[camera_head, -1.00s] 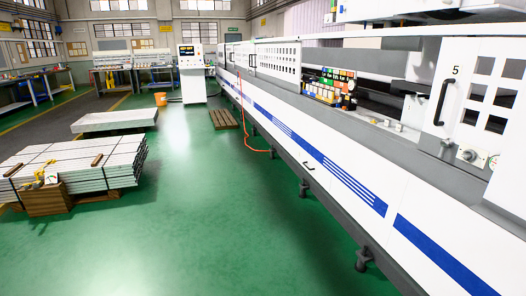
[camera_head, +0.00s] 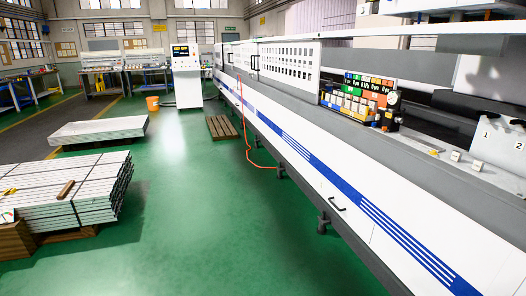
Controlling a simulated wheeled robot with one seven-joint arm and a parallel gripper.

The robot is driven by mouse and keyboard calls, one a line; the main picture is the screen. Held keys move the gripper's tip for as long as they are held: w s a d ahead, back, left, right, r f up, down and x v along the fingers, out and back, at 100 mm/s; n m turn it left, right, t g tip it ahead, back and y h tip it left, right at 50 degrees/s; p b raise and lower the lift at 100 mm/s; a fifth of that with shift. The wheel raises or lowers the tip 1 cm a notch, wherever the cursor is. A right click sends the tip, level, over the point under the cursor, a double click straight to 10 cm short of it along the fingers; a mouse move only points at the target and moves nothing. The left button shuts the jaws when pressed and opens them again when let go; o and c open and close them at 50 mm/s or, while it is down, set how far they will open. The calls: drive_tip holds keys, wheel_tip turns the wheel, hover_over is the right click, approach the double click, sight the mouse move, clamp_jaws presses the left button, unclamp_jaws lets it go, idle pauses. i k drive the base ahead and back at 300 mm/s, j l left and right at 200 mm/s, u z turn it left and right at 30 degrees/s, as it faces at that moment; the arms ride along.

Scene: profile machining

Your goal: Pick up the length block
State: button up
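I cannot pick out the length block for certain. Several small light blocks, one of them here (camera_head: 455,156), lie on the grey ledge of the long white machine at the right. A rack of coloured blocks (camera_head: 362,97) in green, red, orange, white and blue stands on the same ledge, further left. Whether the length block is among these is too small to tell. My gripper is not in view.
The long white machine (camera_head: 300,165) with blue stripes runs along the right. Stacked profiles (camera_head: 75,190) lie on wooden supports at the left. A wooden pallet (camera_head: 221,127) and an orange hose (camera_head: 248,140) lie near the machine. The green floor between is clear.

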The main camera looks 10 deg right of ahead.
sight(456, 156)
drive_tip(key=i+z, duration=0.2)
drive_tip(key=i, duration=0.35)
drive_tip(key=i+j+z, duration=0.2)
drive_tip(key=i, duration=0.3)
drive_tip(key=i+j+z, duration=0.25)
drive_tip(key=i, duration=0.25)
drive_tip(key=i+j+z, duration=0.5)
drive_tip(key=i+j, duration=0.1)
drive_tip(key=i, duration=0.1)
